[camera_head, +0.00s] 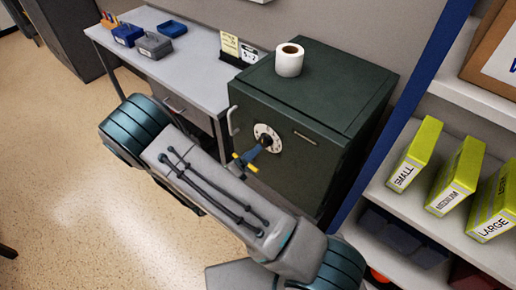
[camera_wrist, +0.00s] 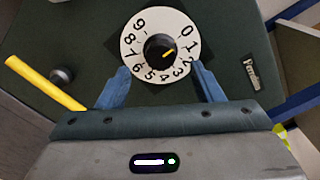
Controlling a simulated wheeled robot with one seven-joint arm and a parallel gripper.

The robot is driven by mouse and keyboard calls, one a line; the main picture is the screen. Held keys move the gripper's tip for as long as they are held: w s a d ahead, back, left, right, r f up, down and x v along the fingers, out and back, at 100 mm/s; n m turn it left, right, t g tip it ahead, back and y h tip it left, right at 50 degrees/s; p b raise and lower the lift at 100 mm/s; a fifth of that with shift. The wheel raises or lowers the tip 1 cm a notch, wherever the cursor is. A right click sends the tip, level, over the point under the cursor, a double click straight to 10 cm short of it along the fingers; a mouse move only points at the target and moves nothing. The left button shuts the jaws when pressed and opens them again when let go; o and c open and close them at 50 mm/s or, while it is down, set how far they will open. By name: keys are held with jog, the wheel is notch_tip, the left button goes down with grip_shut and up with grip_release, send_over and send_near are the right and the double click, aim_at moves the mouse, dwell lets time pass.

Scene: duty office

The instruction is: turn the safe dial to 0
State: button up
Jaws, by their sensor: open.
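The safe (camera_head: 318,95) is a dark green box with its door facing me. Its dial (camera_head: 268,134) is a white disc with black digits and a black knob in the middle. In the head view my gripper (camera_head: 262,146) is close before the dial; contact cannot be told.
A metal handle (camera_head: 232,122) is left of the dial. A paper roll (camera_head: 289,60) stands on the safe. A desk (camera_head: 190,60) with blue and grey trays adjoins on the left. A shelf (camera_head: 400,200) with yellow boxes stands close on the right. The floor (camera_head: 70,160) at left is clear.

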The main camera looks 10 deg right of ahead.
jog(key=b+v, duration=0.1)
jog(key=v, duration=0.7)
jog(key=shift+s+a, duration=0.2)
jog(key=s+d+r+m+g+y, duration=0.35)
jog(key=d+r+m+g, duration=0.2)
jog(key=m, duration=0.45)
jog(key=s+d+r+m+g+y, duration=0.2)
jog(key=s+d+r+m+g, duration=0.35)
jog(key=m, duration=0.45)
jog(key=s+r+m+t+y, duration=0.3)
jog(key=r+m+y, duration=0.6)
jog(key=m, duration=0.7)
jog(key=shift+s+r+m+t, duration=0.3)
jog(key=shift+s+r+t, duration=0.1)
jog(key=shift+s, duration=0.2)
